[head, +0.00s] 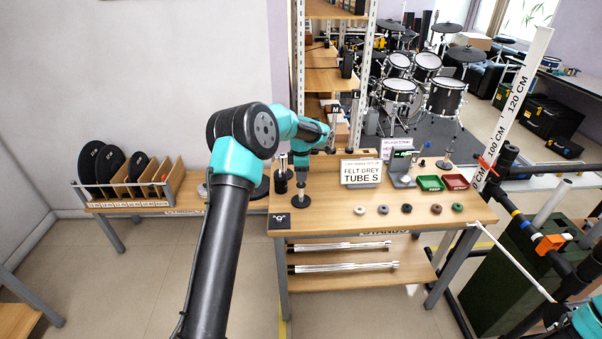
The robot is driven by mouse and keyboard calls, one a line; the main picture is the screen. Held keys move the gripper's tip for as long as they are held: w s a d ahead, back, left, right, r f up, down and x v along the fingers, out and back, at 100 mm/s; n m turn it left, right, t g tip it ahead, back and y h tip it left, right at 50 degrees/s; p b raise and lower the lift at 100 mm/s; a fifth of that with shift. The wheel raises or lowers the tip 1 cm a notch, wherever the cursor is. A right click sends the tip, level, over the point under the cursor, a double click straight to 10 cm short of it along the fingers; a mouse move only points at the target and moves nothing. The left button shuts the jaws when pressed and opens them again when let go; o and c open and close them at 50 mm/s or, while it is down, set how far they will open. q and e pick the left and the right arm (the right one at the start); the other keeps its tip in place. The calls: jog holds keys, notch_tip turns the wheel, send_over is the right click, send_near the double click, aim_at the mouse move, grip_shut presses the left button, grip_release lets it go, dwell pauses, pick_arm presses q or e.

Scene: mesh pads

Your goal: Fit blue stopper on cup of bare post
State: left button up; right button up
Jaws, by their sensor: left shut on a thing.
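Another post on a round base (446,163) stands near the back right corner. No cup can be made out on either post.
A sign reading FELT GREY TUBE S (361,173) stands mid-table. Several felt rings, including a green one (458,207), lie in a front row. A green tray (430,184) and a red tray (455,182) sit at the right. A black stand (281,183) is near my gripper.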

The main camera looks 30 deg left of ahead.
pick_arm(q)
jog(key=o, duration=1)
notch_tip(320, 180, up, 17)
jog(key=shift+r, duration=0.2)
dwell(0.9)
